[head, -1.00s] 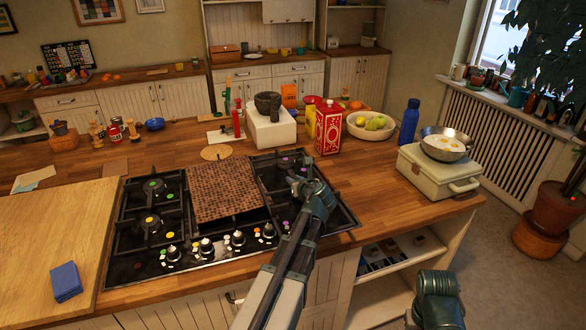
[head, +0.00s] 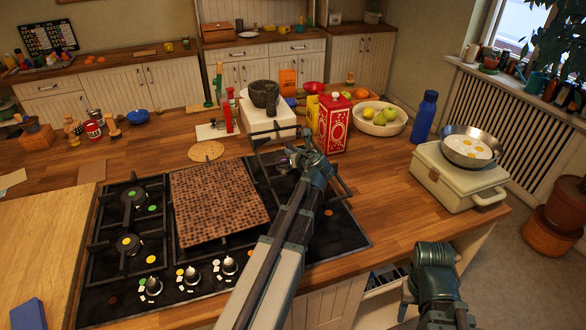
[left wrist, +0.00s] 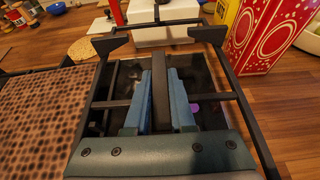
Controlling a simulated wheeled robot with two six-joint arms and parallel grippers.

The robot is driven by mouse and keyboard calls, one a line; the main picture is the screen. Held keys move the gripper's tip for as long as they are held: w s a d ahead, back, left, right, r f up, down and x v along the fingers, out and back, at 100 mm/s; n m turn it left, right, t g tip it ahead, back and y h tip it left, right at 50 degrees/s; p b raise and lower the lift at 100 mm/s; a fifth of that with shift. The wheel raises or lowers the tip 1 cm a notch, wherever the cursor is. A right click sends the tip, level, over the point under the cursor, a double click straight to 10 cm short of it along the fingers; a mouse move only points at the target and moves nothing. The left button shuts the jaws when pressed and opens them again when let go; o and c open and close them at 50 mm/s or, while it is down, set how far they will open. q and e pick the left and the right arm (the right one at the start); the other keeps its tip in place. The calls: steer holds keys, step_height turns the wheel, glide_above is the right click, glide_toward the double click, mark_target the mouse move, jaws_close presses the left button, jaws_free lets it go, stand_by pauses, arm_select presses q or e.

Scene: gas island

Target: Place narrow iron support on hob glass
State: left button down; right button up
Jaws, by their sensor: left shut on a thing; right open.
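The narrow iron support (head: 341,180), a black bar frame, is in my left gripper (head: 298,157) above the right part of the hob. It looks raised and tilted, its far edge above the counter level. In the left wrist view, the blue fingers (left wrist: 160,95) are shut on a middle bar of the support (left wrist: 228,70). The hob glass (head: 325,232) is black, and its right part is largely bare under the support. My left arm hides some of it. My right gripper (head: 420,287) is low at the right, open and apart from the hob, its fingers hard to make out.
A brown perforated board (head: 215,203) covers the hob's middle. Another black support (head: 130,215) sits on its left. Behind stand a white block (head: 268,121) with a mortar (head: 264,94) and a red box (head: 333,124). Counter right of the hob (head: 385,180) is clear.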

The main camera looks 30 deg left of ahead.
arm_select(q)
steer(key=shift+w+f+b, duration=0.1)
steer(key=shift+f+b, duration=2.7)
steer(key=shift+f, duration=0.2)
steer(key=shift+f, duration=0.1)
step_height(320, 180, down, 4)
steer(key=b, duration=0.3)
steer(key=shift+r+b, duration=0.25)
steer(key=shift+b, duration=0.1)
steer(key=shift+f, duration=0.2)
steer(key=c, duration=0.8)
jaws_free()
steer(key=shift+o, duration=0.2)
steer(key=shift+r, duration=0.2)
